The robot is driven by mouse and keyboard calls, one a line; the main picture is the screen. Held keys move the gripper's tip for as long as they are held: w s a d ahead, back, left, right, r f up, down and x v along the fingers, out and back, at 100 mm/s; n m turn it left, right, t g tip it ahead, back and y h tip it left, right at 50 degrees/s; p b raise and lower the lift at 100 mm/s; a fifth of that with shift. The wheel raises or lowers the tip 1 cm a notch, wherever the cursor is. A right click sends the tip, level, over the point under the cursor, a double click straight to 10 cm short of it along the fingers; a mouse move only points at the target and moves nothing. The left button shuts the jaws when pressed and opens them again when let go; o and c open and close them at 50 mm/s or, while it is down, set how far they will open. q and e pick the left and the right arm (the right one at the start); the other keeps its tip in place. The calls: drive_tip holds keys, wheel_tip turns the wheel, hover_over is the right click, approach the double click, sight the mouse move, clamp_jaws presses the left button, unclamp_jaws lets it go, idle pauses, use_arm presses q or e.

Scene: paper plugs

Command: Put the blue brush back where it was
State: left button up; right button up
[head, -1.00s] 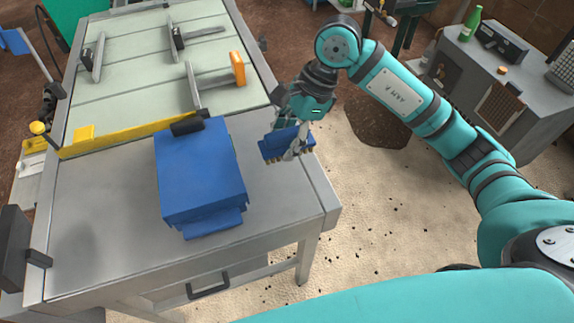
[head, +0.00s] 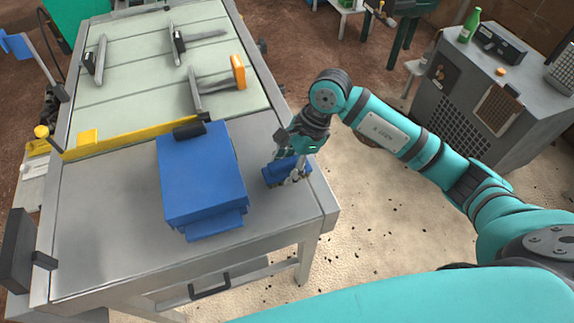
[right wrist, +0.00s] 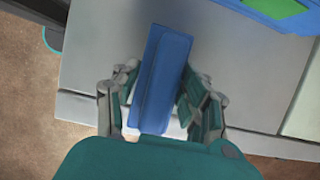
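The blue brush (head: 280,172) is in my right gripper (head: 292,178), near the right edge of the metal table. In the right wrist view the brush (right wrist: 161,82) lies lengthwise between the two fingers of the gripper (right wrist: 162,90), which close in on its sides. It appears just over or on the table top; I cannot tell whether it touches. The fingers hide part of it in the head view. My left gripper is not in view.
A large blue box (head: 200,175) stands on the table (head: 100,235) left of the brush. A yellow rail (head: 130,140) and black clamps lie farther back. The table's right edge is close to my gripper. A grey cabinet (head: 455,105) stands at the back right.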

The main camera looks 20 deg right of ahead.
drive_tip(key=o, duration=0.4)
drive_tip(key=shift+r, duration=0.25)
drive_tip(key=b+v, duration=0.3)
drive_tip(key=v, duration=0.7)
drive_tip(key=shift+d+r, duration=0.15)
drive_tip(key=shift+d, duration=0.1)
drive_tip(key=shift+d+r, duration=0.25)
drive_tip(key=shift+r, duration=0.4)
